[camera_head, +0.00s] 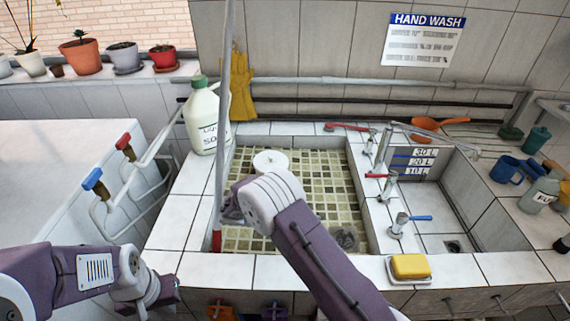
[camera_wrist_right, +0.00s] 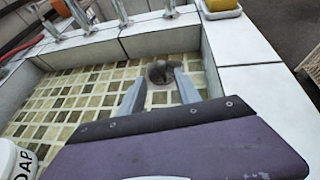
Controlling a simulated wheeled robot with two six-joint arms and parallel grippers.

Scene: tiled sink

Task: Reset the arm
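My left arm reaches in from the left in the head view. Its gripper (camera_head: 166,291) is low, in front of the counter edge, and I cannot make out the gap between its fingers. My right arm crosses from the bottom and extends over the tiled basin, hiding part of it; its gripper is mostly hidden there. In the right wrist view the right gripper (camera_wrist_right: 162,77) has its two fingers apart, with nothing held. A dark grey lump (camera_wrist_right: 160,70) lies on the basin floor, seen beyond and between the fingertips; it also shows in the head view (camera_head: 346,238).
A soap bottle (camera_head: 203,118) stands at the basin's left rear corner. A pole (camera_head: 222,120) rises in front of it. Taps (camera_head: 396,225) line the divider to the smaller basin at right. A yellow sponge (camera_head: 410,266) lies on the front rim. A white round object (camera_head: 271,161) sits in the basin.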

